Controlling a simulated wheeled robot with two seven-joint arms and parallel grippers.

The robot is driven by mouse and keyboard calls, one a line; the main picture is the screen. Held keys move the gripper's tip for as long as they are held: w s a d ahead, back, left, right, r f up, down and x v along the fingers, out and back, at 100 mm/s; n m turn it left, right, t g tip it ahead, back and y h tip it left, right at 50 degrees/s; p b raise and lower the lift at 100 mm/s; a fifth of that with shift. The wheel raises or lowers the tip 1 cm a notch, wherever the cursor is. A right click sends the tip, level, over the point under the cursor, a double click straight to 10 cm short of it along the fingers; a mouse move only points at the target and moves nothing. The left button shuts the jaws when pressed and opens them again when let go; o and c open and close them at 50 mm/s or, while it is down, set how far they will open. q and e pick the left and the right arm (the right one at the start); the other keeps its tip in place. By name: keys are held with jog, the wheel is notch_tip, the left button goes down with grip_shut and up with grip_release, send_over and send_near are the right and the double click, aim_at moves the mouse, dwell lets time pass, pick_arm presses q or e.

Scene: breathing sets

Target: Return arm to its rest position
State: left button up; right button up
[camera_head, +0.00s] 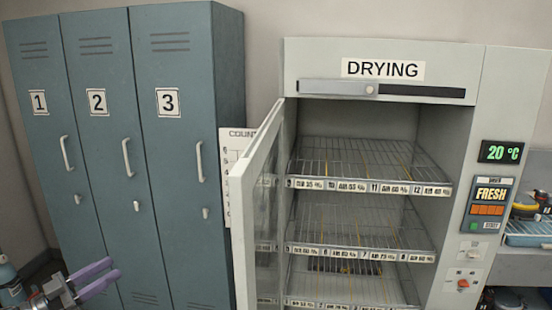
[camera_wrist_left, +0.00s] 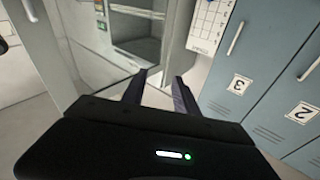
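My left gripper (camera_head: 114,269) shows at the lower left of the head view, with purple fingers pointing right in front of the lockers. In the left wrist view the two fingers of this gripper (camera_wrist_left: 160,80) stand apart with nothing between them. The left gripper is open and empty, and apart from the cabinet and lockers. My right gripper is in neither view.
The drying cabinet (camera_head: 465,60) has its glass door (camera_head: 250,190) swung open toward me. Blue lockers (camera_head: 95,160) numbered 1 to 3 stand left, shut. A blue tray (camera_head: 530,238) with yellow-black gear stands right.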

pick_arm(q)
jog(key=w+d+f+n+t+y, duration=0.1)
jog(key=w+f+n+y, duration=0.2)
jog(key=f+n+y, duration=0.45)
jog(key=w+d+f+n+t+y, duration=0.1)
jog(key=w+f+n+y, duration=0.3)
jog(key=f, duration=0.6)
jog(key=s+d+f+n+g+h+b, duration=0.1)
jog(key=s+d+f+g, duration=0.15)
jog(key=d+f, duration=0.45)
jog(key=s+d+f+n+g+h, duration=0.1)
jog(key=s+d+f+n+g, duration=0.2)
jog(key=f, duration=0.6)
jog(key=s+d+f+g+h+b, duration=0.1)
jog(key=s+d+f+g, duration=0.2)
jog(key=s+d+f, duration=0.3)
jog(key=s+d+f+g, duration=0.3)
jog(key=s+d+f, duration=0.15)
jog(key=d, duration=0.35)
jog(key=s+d+f+m+g, duration=0.1)
jog(key=s+d+m+g, duration=0.1)
jog(key=s+d, duration=0.3)
jog(key=s+d+f+m+g+b, duration=0.1)
jog(key=s+d, duration=0.5)
jog(key=s, duration=0.6)
jog(key=f+m+g, duration=0.1)
jog(key=g, duration=0.1)
jog(key=shift+s+f+g, duration=0.25)
jog(key=shift+s+g, duration=0.1)
jog(key=shift+m, duration=0.25)
